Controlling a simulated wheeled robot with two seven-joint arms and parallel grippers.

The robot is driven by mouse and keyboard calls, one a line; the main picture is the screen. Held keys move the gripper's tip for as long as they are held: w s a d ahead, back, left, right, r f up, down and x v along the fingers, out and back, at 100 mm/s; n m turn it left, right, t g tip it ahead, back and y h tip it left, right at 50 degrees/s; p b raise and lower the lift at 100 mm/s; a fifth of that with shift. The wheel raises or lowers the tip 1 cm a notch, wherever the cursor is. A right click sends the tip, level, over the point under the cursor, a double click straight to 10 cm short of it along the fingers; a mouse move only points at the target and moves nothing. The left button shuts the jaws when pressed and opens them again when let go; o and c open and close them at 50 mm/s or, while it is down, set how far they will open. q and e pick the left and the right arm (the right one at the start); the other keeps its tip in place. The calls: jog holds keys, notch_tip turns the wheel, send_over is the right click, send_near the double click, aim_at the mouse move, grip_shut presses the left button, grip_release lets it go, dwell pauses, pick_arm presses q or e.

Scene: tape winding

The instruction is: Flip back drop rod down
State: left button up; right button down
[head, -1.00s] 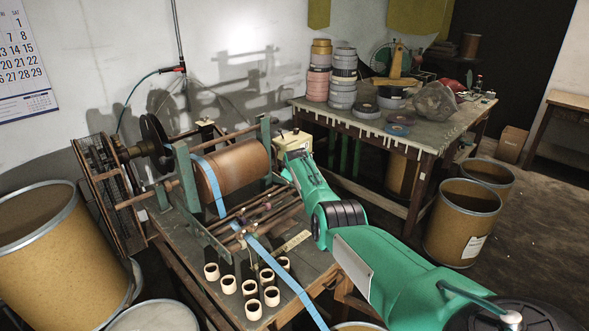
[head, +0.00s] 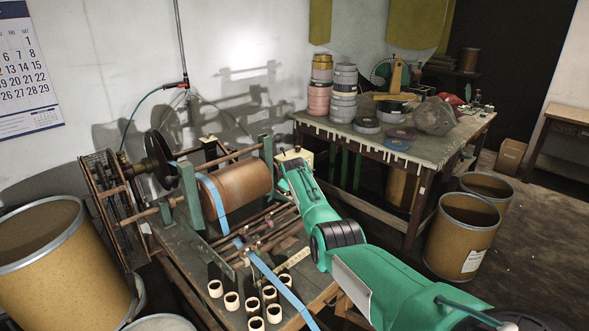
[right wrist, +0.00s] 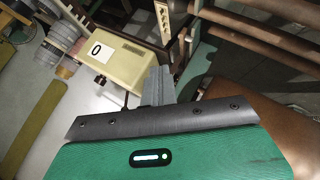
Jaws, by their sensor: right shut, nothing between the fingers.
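The tape winding machine (head: 190,240) stands on a worn bench, with a large brown drum (head: 240,188) and blue tape (head: 272,277) running over it and down the front. A brown rod (head: 240,152) spans behind the drum in the head view. Several thinner rods (head: 268,228) lie in front of it. I cannot tell for sure which is the back drop rod. My right gripper (head: 289,166) is at the right end of the drum. In the right wrist view its fingers (right wrist: 158,85) are shut and empty, with brown rods (right wrist: 265,35) beyond. My left gripper is out of view.
A cream counter box (right wrist: 120,60) reading 0 is close to my right fingers. A side table (head: 440,150) holds stacked tape rolls (head: 344,92). Fibre drums stand at left (head: 60,250) and right (head: 465,235). Several pale cores (head: 232,301) sit at the bench front.

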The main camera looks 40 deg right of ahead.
jog(key=d+v, duration=0.1)
jog(key=v, duration=0.7)
jog(key=shift+s+r, duration=0.3)
jog(key=shift+r, duration=0.35)
dwell(0.3)
